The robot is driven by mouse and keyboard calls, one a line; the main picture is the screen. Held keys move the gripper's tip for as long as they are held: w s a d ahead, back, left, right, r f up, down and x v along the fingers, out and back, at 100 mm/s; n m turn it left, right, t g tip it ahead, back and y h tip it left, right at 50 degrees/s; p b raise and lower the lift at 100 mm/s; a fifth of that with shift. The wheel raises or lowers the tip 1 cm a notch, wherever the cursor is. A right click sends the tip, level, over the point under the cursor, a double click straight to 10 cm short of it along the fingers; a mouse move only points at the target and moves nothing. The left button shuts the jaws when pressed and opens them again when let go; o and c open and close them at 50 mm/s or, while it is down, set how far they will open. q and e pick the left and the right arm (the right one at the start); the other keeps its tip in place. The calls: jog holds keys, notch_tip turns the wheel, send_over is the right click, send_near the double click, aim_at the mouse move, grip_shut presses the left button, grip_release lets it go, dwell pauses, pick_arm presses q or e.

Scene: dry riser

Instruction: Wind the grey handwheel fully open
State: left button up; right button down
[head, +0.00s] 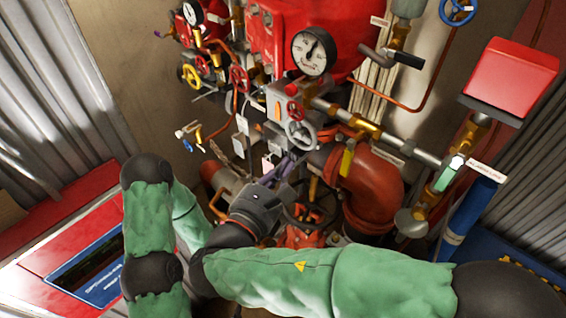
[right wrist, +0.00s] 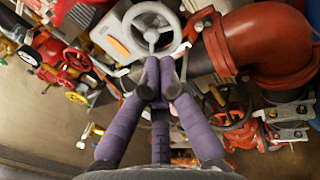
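The grey handwheel (head: 300,135) is a small spoked wheel on the valve cluster, below the large gauge. In the right wrist view the grey handwheel (right wrist: 152,28) is at the top centre, its face towards the camera. My right gripper (head: 289,164) is just below it in the head view. In the right wrist view its purple fingers (right wrist: 160,66) are brought together, tips at the wheel's lower rim. The tips hide that bit of rim, and I cannot tell whether any rim lies between them. My left gripper is not in view.
A large orange-red pipe elbow (head: 370,180) is right of the gripper. A dark handwheel (head: 310,204) sits below it. Small red (head: 240,79) and yellow (head: 191,76) wheels are at upper left. A gauge (head: 314,51) is above. A blue cylinder (head: 470,208) stands at right.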

aim_at(312, 142)
jog(key=w+r+n+p, duration=0.1)
jog(key=w+r+p, duration=0.1)
jog(key=w+r, duration=0.3)
jog(key=f+b, duration=0.2)
jog(key=f, duration=0.1)
jog(key=f+b, duration=0.1)
jog(key=f, duration=0.2)
jog(key=w+f+b, duration=0.1)
jog(key=f+b, duration=0.1)
jog(key=f, duration=0.1)
jog(key=shift+d+b, duration=0.1)
jog(key=shift+b, duration=0.25)
jog(key=d+r+p, duration=0.1)
jog(key=s+d+r+p, duration=0.1)
jog(key=r+p, duration=0.1)
jog(key=shift+d+r, duration=0.3)
jog(key=shift+d, duration=0.05)
jog(key=shift+s+d+r, duration=0.25)
jog(key=shift+d, duration=0.15)
jog(key=shift+w, duration=0.1)
jog(key=shift+w+d, duration=0.45)
jog(key=shift+w, duration=0.15)
